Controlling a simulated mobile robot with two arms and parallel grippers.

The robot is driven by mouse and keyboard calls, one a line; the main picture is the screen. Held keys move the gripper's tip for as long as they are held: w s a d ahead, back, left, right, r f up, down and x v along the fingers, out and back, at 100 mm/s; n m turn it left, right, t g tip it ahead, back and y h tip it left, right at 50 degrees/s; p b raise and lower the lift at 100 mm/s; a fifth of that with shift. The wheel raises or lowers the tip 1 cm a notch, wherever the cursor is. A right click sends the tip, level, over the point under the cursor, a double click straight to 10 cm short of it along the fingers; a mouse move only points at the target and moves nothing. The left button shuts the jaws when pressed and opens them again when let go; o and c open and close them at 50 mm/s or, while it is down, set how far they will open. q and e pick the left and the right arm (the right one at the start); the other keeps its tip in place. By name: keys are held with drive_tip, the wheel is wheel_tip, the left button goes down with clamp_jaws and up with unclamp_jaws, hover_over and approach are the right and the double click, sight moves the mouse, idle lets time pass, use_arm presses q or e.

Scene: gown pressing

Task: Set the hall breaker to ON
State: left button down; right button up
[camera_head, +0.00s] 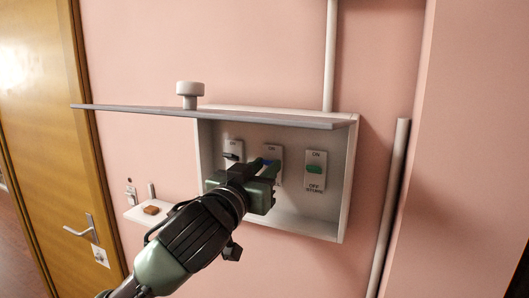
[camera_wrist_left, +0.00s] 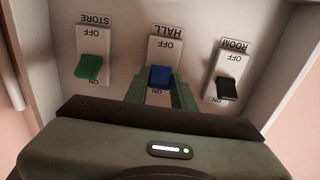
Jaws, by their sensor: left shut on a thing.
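The breaker box (camera_head: 347,190) is on the pink wall with its lid (camera_head: 150,110) raised. It holds three switches. The hall breaker (camera_wrist_left: 165,50) is the middle one, with a blue lever (camera_wrist_left: 160,76); it also shows partly in the head view (camera_head: 273,152). My left gripper (camera_head: 268,166) reaches into the box and is shut on the blue lever, one finger on each side. The blue lever appears to sit toward the ON end of its plate. The "ON" print below it is partly covered. My right gripper is not in view.
The store breaker's green lever (camera_head: 314,169) and the room breaker's black lever (camera_wrist_left: 228,88) flank the hall one closely. The lid juts out above my wrist. A small shelf (camera_head: 133,214) and a wooden door (camera_head: 40,130) are at left, pipes (camera_head: 392,190) at right.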

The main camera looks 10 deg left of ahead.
use_arm(q)
drive_tip(key=shift+r+g, duration=0.25)
drive_tip(key=shift+g, duration=0.15)
drive_tip(key=c, duration=1.2)
unclamp_jaws()
drive_tip(key=shift+w, duration=0.1)
drive_tip(key=shift+o, duration=0.2)
drive_tip(key=b+v, duration=0.4)
drive_tip(key=v, duration=0.4)
drive_tip(key=shift+w+d, duration=0.1)
